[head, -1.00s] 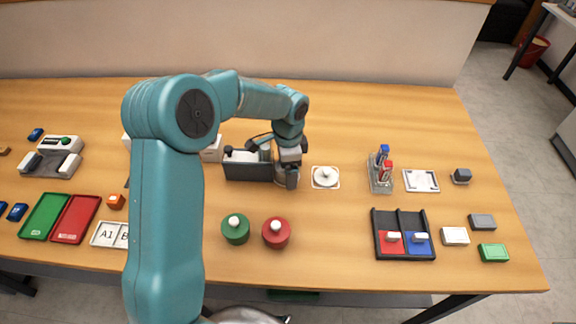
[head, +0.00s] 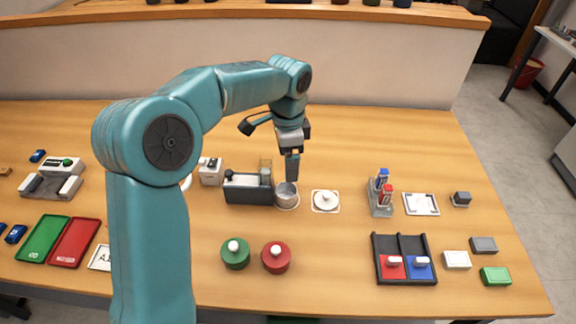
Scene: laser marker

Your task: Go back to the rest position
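My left arm's teal links come in from the lower left and reach over the table. My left gripper (head: 292,178) points down just above and behind a small grey metal cup (head: 287,197), at the right end of a dark box-shaped device (head: 248,190). Its fingers overlap into one narrow dark shape, so I cannot tell whether they are open or shut. I see nothing hanging from them. My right gripper is not in view.
On the wooden table (head: 350,150) stand a green (head: 235,254) and a red (head: 276,258) round container. To the right are a white disc (head: 325,201), a marker holder (head: 381,208) and a black divided tray (head: 404,280). Green and red trays (head: 75,243) lie left.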

